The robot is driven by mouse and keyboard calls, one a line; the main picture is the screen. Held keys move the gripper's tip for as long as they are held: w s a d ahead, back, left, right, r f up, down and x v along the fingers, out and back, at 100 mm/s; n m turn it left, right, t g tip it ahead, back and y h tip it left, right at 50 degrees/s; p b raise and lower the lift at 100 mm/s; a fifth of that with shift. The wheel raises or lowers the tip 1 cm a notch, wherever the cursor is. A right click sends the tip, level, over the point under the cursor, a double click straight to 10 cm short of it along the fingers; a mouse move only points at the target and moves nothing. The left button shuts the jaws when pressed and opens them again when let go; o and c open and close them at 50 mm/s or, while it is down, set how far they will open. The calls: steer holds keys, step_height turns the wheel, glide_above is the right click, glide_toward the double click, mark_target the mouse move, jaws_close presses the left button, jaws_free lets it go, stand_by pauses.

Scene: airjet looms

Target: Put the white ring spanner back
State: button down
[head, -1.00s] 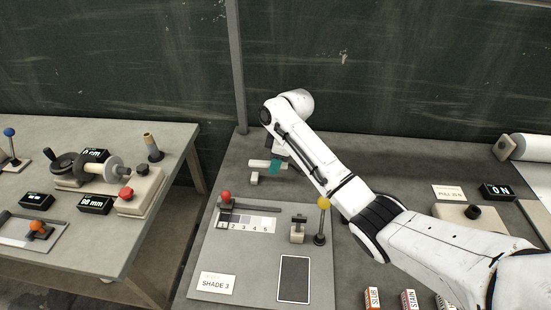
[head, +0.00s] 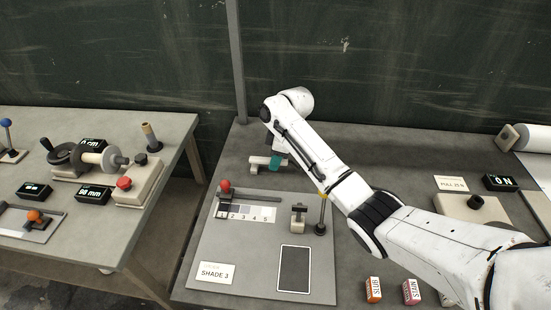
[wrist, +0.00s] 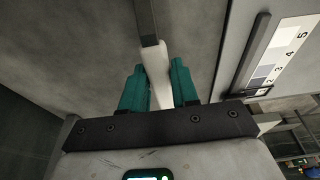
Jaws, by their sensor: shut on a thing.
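My gripper (wrist: 159,90) has teal fingers, and they are shut on a pale, narrow piece (wrist: 156,72), which I take to be the white ring spanner. In the wrist view a dark bar (wrist: 147,22) adjoins its far end; whether it belongs to the spanner I cannot tell. In the head view my gripper (head: 275,163) is low at the back left of the right-hand bench, with a white piece (head: 258,160) sticking out to its left. A small white block (head: 253,169) shows just below that piece; I cannot tell whether they touch. The ring end is not clear.
A grey board (head: 220,252) with a red-knobbed slider (head: 225,187), a numbered shade strip (head: 248,213) and a yellow-knobbed lever (head: 321,215) lies in front of my gripper. A post (head: 237,70) rises behind. A gap separates the left bench (head: 150,215).

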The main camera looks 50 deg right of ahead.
steer(key=shift+b+x, duration=0.5)
steer(key=shift+x, duration=0.45)
steer(key=shift+s+d, duration=0.15)
steer(key=c, duration=0.8)
jaws_free()
steer(key=shift+o, duration=0.5)
steer(key=o, duration=0.4)
steer(key=shift+p+v, duration=3)
